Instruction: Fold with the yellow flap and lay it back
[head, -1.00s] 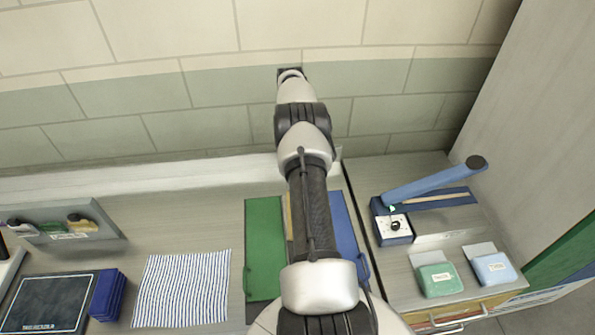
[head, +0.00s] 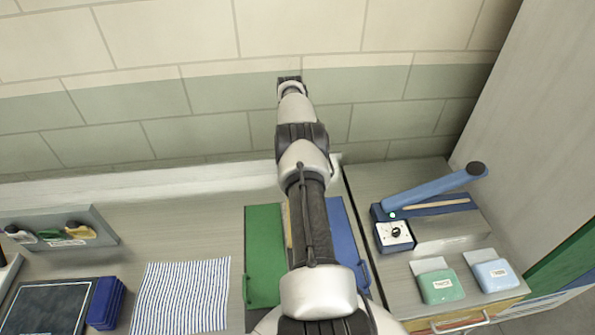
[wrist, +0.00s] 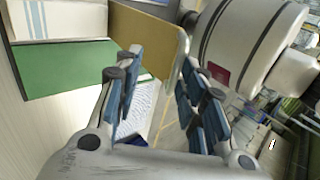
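The yellow flap (wrist: 147,38) shows in the wrist view as a tan panel just beyond and between my fingertips. It looks raised at an angle. I cannot tell whether a finger touches it. In the head view only a thin yellow strip (head: 289,228) shows beside my arm. The green panel (head: 264,240) lies left of my arm and also shows in the wrist view (wrist: 70,68). The blue panel (head: 347,240) lies right of it. My gripper (wrist: 157,65) is open, its blue-padded fingers apart. My arm hides it in the head view.
A striped cloth (head: 182,297) and dark blue folded stack (head: 106,303) lie left on the counter. A tool rack (head: 62,232) stands behind them. At right are a blue-handled lever device (head: 430,195), a green packet (head: 441,287) and a light blue packet (head: 498,275).

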